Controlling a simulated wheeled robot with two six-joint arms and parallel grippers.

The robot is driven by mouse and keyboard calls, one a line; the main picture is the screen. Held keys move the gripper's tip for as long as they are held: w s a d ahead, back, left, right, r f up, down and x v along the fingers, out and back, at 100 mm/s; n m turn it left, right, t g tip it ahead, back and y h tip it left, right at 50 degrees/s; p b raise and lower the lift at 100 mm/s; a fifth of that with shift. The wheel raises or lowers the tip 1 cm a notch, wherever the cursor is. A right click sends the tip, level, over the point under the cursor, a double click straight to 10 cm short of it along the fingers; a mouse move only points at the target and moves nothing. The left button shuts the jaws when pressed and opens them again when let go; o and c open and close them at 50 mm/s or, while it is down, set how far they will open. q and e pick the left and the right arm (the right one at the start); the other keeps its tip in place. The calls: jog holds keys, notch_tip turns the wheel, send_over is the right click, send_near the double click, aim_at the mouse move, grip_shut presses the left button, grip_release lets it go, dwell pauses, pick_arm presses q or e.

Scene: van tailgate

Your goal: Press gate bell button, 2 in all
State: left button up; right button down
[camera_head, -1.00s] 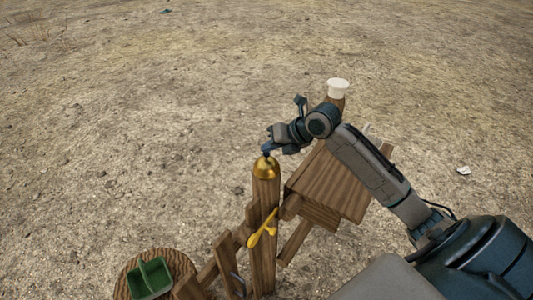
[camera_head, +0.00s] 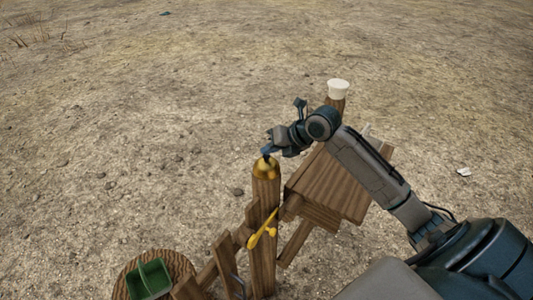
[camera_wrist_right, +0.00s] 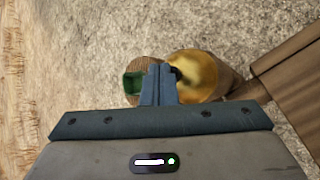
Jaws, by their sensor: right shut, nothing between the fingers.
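A brass dome bell (camera_head: 266,170) sits on top of a wooden gate post (camera_head: 263,240). In the right wrist view the golden bell (camera_wrist_right: 199,76) lies just beyond my fingertips, with a dark button at its middle partly hidden by the fingers. My right gripper (camera_head: 266,154) is shut and empty, pointing down right over the top of the bell; I cannot tell whether the tips touch the button. It also shows in the right wrist view (camera_wrist_right: 160,72). My left gripper is not in view.
A yellow latch handle (camera_head: 263,230) hangs on the post. A wooden box-like stand (camera_head: 328,182) is to the right, with a white cup (camera_head: 338,88) on a post behind. A green tray (camera_head: 149,279) sits on a round stump (camera_head: 180,264). Open dirt lies beyond.

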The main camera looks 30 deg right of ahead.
jog(key=shift+r, duration=0.1)
jog(key=shift+r+p, duration=0.55)
jog(key=shift+r, duration=0.35)
notch_tip(320, 180, up, 5)
jog(key=p, duration=0.3)
dwell(0.6)
